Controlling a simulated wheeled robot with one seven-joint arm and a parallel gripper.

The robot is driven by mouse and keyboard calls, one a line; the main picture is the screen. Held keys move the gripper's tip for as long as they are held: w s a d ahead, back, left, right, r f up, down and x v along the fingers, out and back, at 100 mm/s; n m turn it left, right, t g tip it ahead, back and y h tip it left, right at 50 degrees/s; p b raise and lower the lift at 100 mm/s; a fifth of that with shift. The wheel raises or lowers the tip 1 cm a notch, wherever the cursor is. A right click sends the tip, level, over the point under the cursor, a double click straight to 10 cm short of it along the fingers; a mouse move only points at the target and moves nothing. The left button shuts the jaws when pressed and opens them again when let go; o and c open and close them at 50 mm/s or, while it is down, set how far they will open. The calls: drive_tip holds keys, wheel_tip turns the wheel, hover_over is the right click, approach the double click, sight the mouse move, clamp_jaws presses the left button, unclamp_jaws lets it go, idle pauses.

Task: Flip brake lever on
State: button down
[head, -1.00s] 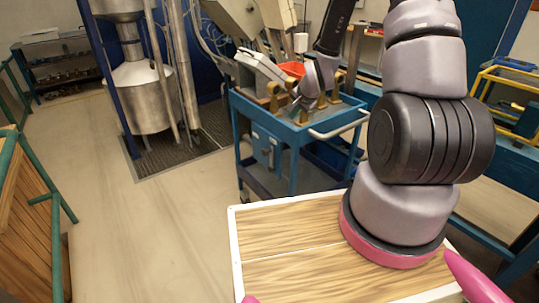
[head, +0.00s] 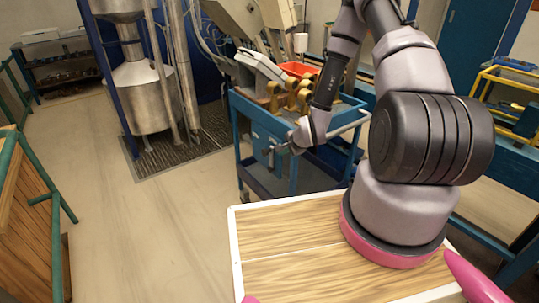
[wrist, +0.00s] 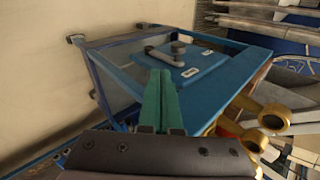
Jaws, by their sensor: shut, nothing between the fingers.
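The brake lever is a small grey handle on a blue plate on the side of the blue cart. In the wrist view the lever (wrist: 163,57) lies across the plate (wrist: 192,62), with a round dark pivot at its right end. In the head view it is small and partly hidden by my gripper. My gripper (head: 279,149) is in front of the cart's side, close to the plate. In the wrist view its green fingers (wrist: 160,78) are shut together and empty. Their tips point at the lever's near side; I cannot tell whether they touch it.
The blue cart (head: 240,128) carries brass fittings (head: 299,97) and a red bin (head: 298,69) on top. A cart push handle (head: 350,127) sticks out near my arm. A steel tank (head: 143,100) stands at the left. The floor (head: 150,220) between is clear.

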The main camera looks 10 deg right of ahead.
drive_tip(key=w+r+x, duration=0.1)
drive_tip(key=w+x, duration=0.1)
drive_tip(key=x, duration=1.1)
drive_tip(key=shift+a+r, duration=0.3)
drive_tip(key=shift+r, duration=0.1)
